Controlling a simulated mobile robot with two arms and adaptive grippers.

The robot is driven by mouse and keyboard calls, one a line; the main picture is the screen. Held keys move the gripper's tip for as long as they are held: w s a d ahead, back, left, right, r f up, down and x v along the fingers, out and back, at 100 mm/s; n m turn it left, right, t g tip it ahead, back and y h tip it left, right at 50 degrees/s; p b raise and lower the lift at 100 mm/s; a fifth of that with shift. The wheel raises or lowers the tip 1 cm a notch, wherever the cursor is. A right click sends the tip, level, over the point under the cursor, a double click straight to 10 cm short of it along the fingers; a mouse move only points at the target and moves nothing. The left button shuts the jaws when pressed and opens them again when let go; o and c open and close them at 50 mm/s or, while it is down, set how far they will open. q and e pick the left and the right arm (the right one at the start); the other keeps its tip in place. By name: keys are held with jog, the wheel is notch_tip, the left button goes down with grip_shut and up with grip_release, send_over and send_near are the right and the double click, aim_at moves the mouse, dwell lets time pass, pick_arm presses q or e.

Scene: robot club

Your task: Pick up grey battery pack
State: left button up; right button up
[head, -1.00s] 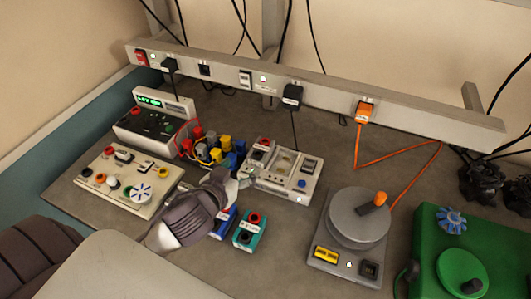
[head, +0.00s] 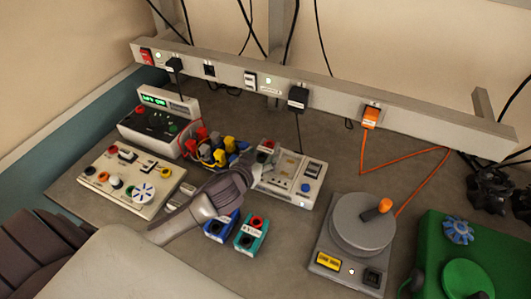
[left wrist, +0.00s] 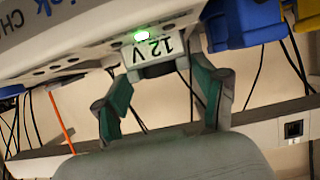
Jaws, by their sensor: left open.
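The grey battery pack (left wrist: 152,68), marked "12 V" upside down in the left wrist view, sits at the edge of the white charger (left wrist: 60,40), beside a lit green lamp. In the head view the charger (head: 312,190) stands mid-bench; a red-topped part at its left end is probably the pack, partly hidden by my gripper. My left gripper (left wrist: 167,70) is open, its two teal-padded fingers on either side of the pack. I cannot tell whether they touch it. In the head view my left gripper (head: 248,162) reaches the charger's left end. My right gripper is not in view.
A blue pack (head: 218,228) and a teal pack (head: 250,236) stand just below my left gripper. Several coloured clips (head: 215,150) crowd its upper left. A control panel (head: 125,180) lies left, a round-topped device (head: 360,225) right. A power rail (head: 330,92) runs behind.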

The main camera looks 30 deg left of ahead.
aim_at(265, 151)
pick_arm(q)
jog(key=shift+p+x, duration=0.35)
jog(key=shift+x, duration=1.6)
jog(key=shift+a+r, duration=0.1)
jog(key=shift+c, duration=0.4)
jog(key=c, duration=1)
jog(key=shift+r, duration=0.1)
jog(key=shift+c, duration=0.6)
jog(key=shift+r, duration=0.1)
